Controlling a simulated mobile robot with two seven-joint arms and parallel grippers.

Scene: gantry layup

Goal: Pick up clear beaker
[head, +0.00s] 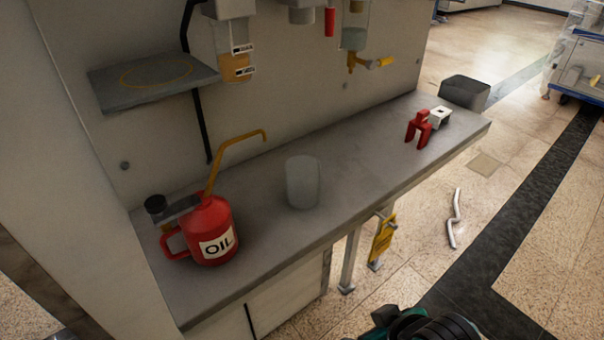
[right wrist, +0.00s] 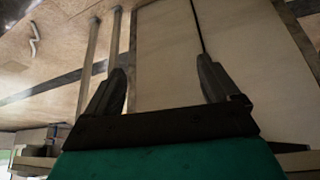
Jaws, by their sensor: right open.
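The clear beaker (head: 302,182) stands upright on the grey counter (head: 360,168), near its middle. It looks greyish and see-through, and it is apart from the things around it. My right arm shows at the bottom edge of the head view, below and to the right of the beaker, off the counter. My right gripper (right wrist: 160,85) is open and empty in the right wrist view, with its two fingers wide apart in front of a pale cabinet front. The beaker is not in the right wrist view. My left gripper is in neither view.
A red oil can (head: 212,232) with a long yellow spout stands left of the beaker. A red clamp-like part (head: 418,128) and a white part (head: 440,117) lie at the counter's far right. A shelf (head: 152,82) and dispensers (head: 235,45) hang above. Counter space right of the beaker is clear.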

